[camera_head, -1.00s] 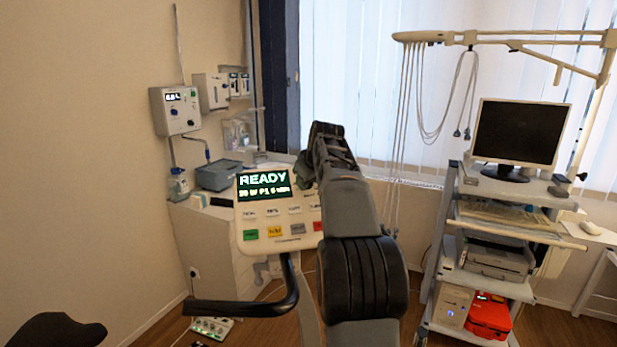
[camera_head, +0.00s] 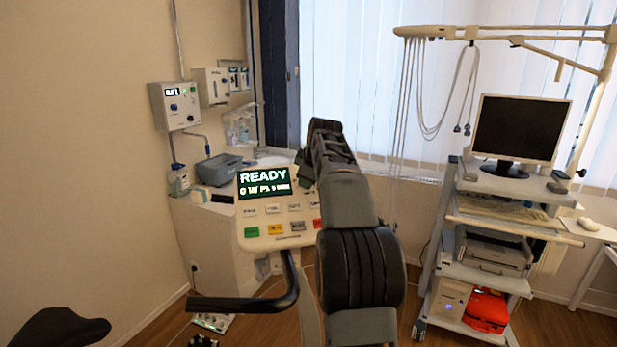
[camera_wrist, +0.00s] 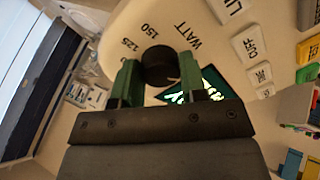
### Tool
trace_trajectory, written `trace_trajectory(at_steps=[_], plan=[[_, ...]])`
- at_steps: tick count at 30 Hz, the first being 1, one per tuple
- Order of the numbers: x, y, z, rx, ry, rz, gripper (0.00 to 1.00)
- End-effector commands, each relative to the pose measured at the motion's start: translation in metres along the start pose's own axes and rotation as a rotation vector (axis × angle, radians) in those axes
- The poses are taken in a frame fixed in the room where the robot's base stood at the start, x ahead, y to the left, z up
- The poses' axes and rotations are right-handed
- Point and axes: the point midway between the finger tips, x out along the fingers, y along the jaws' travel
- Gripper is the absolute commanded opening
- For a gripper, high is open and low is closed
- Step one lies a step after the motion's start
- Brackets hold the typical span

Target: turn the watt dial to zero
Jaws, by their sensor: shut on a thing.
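The watt dial (camera_wrist: 159,65) is a round black knob on a cream console, with "WATT", "150" and "125" printed around it. In the wrist view, my gripper (camera_wrist: 159,80) has its green fingers on either side of the knob, shut on it. The console (camera_head: 272,240) stands in the middle of the head view. Its display (camera_head: 264,183) reads "READY", with a small second line that seems to start with "0 W". The dial is not visible in the head view, and my arm hides the console's right edge.
A dark handlebar (camera_head: 245,304) curves below the console, and a dark saddle (camera_head: 60,327) is at lower left. A cart (camera_head: 428,265) with a monitor (camera_head: 520,128) stands at right. Wall devices (camera_head: 175,107) hang at left. A small green-and-white device lies on the floor.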

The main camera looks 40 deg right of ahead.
Motion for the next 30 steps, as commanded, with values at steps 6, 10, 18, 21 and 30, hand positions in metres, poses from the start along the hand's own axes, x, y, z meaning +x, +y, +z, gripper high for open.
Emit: trace_trajectory(at_steps=[6,10,18,21,30], plan=[[-0.0005,0.0002,-0.0002,-0.008,0.0,0.001,0.16],[-0.0004,0.0002,-0.0002,-0.007,0.0,0.001,0.16],[-0.0004,0.0001,-0.0001,-0.006,0.0,0.001,0.58],[-0.0003,0.0001,-0.0001,-0.006,0.0,0.0,0.65],[-0.0055,0.0002,-0.0001,-0.005,0.0,0.001,0.65]])
